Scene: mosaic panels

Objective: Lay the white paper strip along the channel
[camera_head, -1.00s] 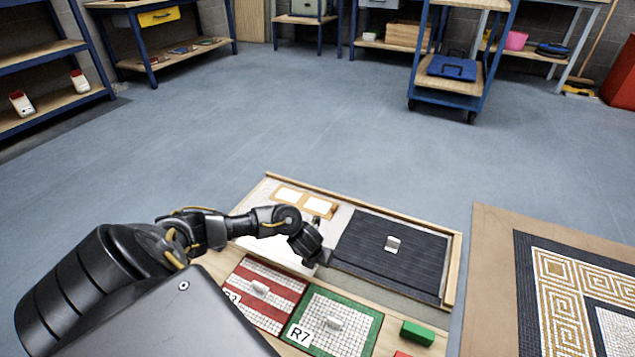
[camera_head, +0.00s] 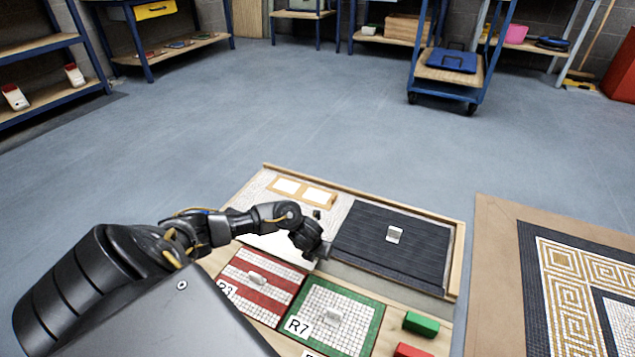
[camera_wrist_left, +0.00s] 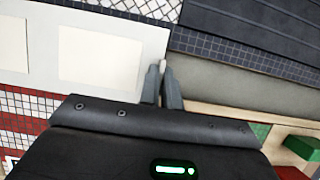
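The white paper strip (camera_head: 275,243) lies over the left part of the channel (camera_head: 385,282), between the upper mosaic and the label panels, partly hidden by my left arm. In the left wrist view the strip (camera_wrist_left: 35,75) carries cream rectangles and ends beside the fingers. My left gripper (camera_head: 324,252) is at the strip's right end; in its wrist view the fingers (camera_wrist_left: 163,72) are nearly together on that edge, with a pale bit between the tips. The bare grey channel (camera_wrist_left: 225,90) runs on to the right, below the dark ribbed panel (camera_head: 392,245). My right gripper is not in view.
Red-striped (camera_head: 255,285) and green-bordered (camera_head: 367,325) mosaic panels lie in front. A green block (camera_head: 421,323) and a red block (camera_head: 412,350) sit at the front right. A wooden rim (camera_head: 455,262) bounds the right side. A patterned mosaic (camera_head: 560,290) lies beyond it.

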